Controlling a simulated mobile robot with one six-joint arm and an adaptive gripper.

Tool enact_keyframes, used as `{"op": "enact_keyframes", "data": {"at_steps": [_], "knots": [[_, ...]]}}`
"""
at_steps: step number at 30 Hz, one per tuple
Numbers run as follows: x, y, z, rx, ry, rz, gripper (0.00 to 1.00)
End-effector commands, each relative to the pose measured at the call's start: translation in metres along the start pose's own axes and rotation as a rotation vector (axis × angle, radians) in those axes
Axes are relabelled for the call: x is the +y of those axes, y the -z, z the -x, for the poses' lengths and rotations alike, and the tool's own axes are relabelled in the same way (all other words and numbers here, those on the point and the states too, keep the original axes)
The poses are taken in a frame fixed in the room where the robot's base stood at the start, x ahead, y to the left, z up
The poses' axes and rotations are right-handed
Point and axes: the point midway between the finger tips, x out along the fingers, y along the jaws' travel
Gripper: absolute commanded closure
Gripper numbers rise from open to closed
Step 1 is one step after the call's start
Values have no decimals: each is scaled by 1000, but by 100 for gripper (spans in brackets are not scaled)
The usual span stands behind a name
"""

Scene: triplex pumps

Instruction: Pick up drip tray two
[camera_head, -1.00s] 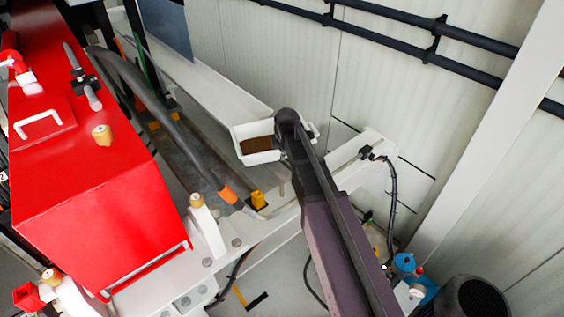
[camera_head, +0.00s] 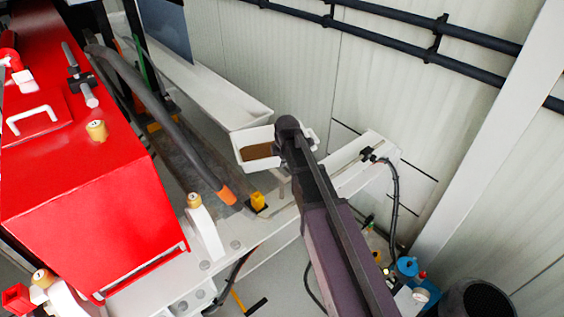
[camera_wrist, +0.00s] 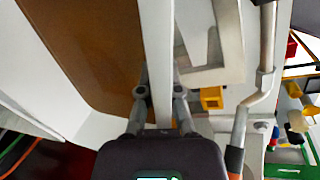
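A white drip tray (camera_head: 241,159) with a brown inside is at the centre of the head view, at the end of my arm. No label is visible to show its number. In the wrist view the tray's brown floor (camera_wrist: 95,45) fills the upper left. Its white side wall (camera_wrist: 157,45) runs between the fingers of my gripper (camera_wrist: 160,92). The fingers are close on both sides of this wall and look shut on it. In the head view my own arm hides the fingers and the tray's right part.
A long white trough (camera_head: 215,95) lies just behind the tray. A red pump housing (camera_head: 90,190) stands left, with a dark hose (camera_head: 165,110) beside it. A white beam (camera_head: 365,152) and a panelled wall (camera_head: 390,90) are right. A yellow block (camera_head: 258,201) sits below the tray.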

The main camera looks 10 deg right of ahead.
Motion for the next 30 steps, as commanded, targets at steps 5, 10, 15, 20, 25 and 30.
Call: {"op": "enact_keyframes", "data": {"at_steps": [5, 10, 15, 20, 25, 30], "knots": [[0, 0, 0, 0, 0, 0, 57], [0, 0, 0, 0, 0, 0, 57], [0, 0, 1, 0, 0, 0, 57], [1, 0, 5, 0, 0, 0, 57], [1, 0, 14, 0, 0, 0, 57], [1, 0, 28, 0, 0, 0, 57]]}}
